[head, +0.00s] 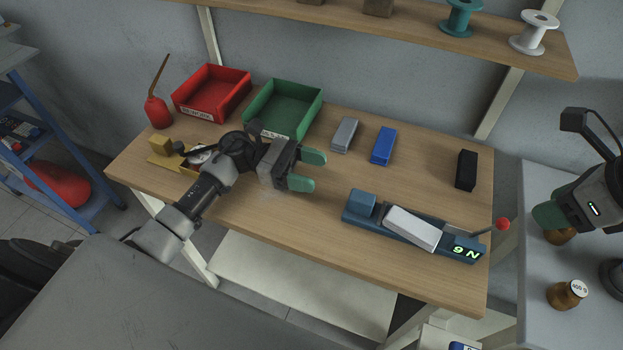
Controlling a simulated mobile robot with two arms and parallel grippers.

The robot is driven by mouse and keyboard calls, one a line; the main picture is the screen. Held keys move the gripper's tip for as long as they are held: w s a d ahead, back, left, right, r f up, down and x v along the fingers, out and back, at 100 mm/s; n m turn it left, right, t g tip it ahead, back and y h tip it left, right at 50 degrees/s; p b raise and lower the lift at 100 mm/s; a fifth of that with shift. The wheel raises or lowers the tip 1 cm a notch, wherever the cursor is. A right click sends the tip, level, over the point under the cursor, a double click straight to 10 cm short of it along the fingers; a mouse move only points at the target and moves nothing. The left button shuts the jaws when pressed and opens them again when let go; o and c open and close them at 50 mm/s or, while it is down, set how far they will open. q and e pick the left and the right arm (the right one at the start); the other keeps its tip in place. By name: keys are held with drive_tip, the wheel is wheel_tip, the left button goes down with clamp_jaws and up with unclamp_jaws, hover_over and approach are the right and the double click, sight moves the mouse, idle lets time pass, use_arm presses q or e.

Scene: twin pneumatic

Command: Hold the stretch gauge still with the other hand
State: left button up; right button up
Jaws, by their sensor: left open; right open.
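The stretch gauge (465,248) appears to be the long dark blue device at the front right of the wooden table. It has a blue block at its left end, a lit green display and a lever with a red knob (502,224) at its right end. A light grey block (413,228) lies on its middle. My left gripper (307,170) is open and empty over the table, up and left of the gauge, with green fingertips pointing right. My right gripper (547,216) is at the right, over the grey side surface, apart from the gauge; only one green fingertip shows clearly.
A red bin (211,92), a green bin (284,108) and a red oil can (158,111) stand at the back left. Grey (344,134), blue (383,146) and black (466,170) blocks lie behind the gauge. Brown weights (567,294) stand on the side surface.

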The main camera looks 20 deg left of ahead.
sight(364, 197)
use_arm(q)
drive_tip(key=shift+s+d+f+g+y, duration=0.15)
drive_tip(key=shift+s+d+f, duration=0.15)
drive_tip(key=shift+f, duration=0.2)
drive_tip(key=shift+s+d+f+g+y, duration=0.15)
drive_tip(key=shift+s+d+f, duration=0.15)
drive_tip(key=shift+f, duration=0.15)
drive_tip(key=shift+d, duration=0.35)
drive_tip(key=d, duration=0.9)
drive_tip(key=shift+d, duration=0.4)
